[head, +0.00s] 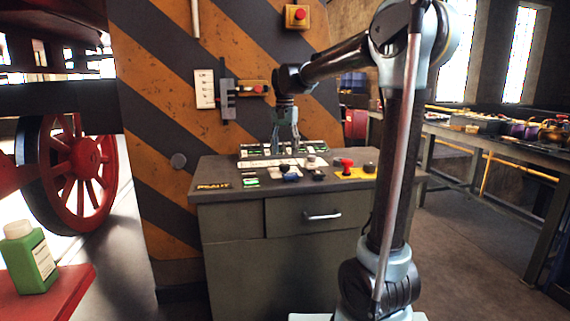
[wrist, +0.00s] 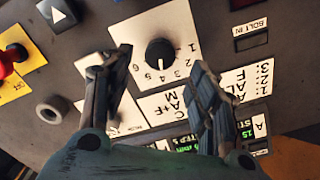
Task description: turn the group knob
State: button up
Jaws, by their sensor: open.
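A black round knob (wrist: 160,53) sits on a white plate numbered 1 to 6 in the wrist view. I take it for the group knob, though no readable label names it. A pale mark shows on its lower side, on the side of the 4 and 5. My gripper (wrist: 160,62) is open, with one finger to the left and one to the right of the knob; I cannot tell how high above it they are. In the head view my gripper (head: 285,148) points down at the console top (head: 215,172); the knob cannot be made out there.
A red button (wrist: 8,62) on yellow and a grey ring (wrist: 52,109) lie left in the wrist view. A dark window (wrist: 250,40) marked "BOLT IN" is at right; lit green displays lie below. In the head view a striped wall (head: 155,90) stands behind the console.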

aim_at(285, 164)
jog(key=shift+f, duration=2.65)
jog(key=c, duration=1.1)
